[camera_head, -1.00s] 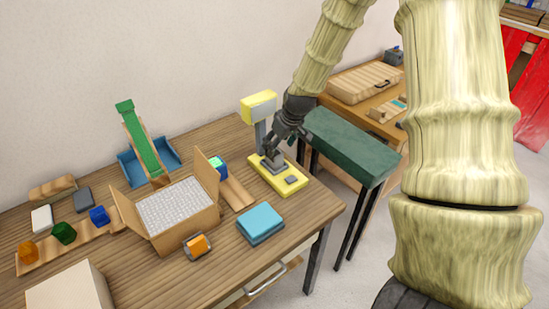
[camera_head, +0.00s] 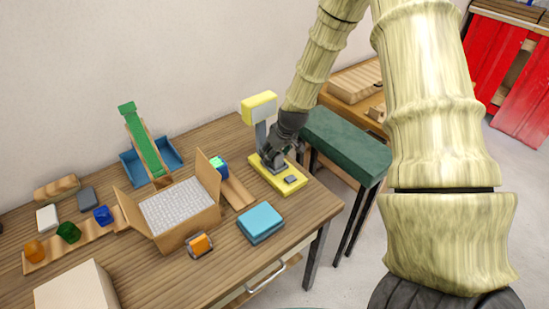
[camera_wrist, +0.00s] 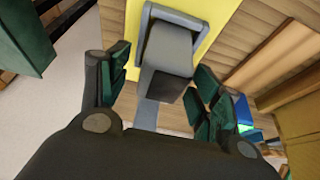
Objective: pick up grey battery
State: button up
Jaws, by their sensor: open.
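A yellow stand (camera_head: 287,185) with a raised yellow head (camera_head: 259,107) is at the right end of the wooden table. A grey block, which looks like the grey battery (camera_wrist: 168,48), sits at a grey holder on the yellow base. My gripper (camera_head: 279,153) is low over this base, beside the stand's column. In the wrist view my gripper (camera_wrist: 161,72) is open, with dark green finger pads on either side of the grey block. I cannot tell whether the pads touch it. In the head view my gripper hides most of the block.
A blue box (camera_head: 261,222) lies in front of the stand. An open carton (camera_head: 187,234) and a wooden ramp (camera_head: 238,192) are to its left. A dark green bench (camera_head: 345,142) stands close on the right. A dark grey block (camera_head: 87,197) lies at the far left.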

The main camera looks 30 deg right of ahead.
jog(key=shift+c, duration=0.4)
jog(key=c, duration=1.2)
jog(key=shift+c, duration=0.2)
jog(key=shift+r, duration=0.15)
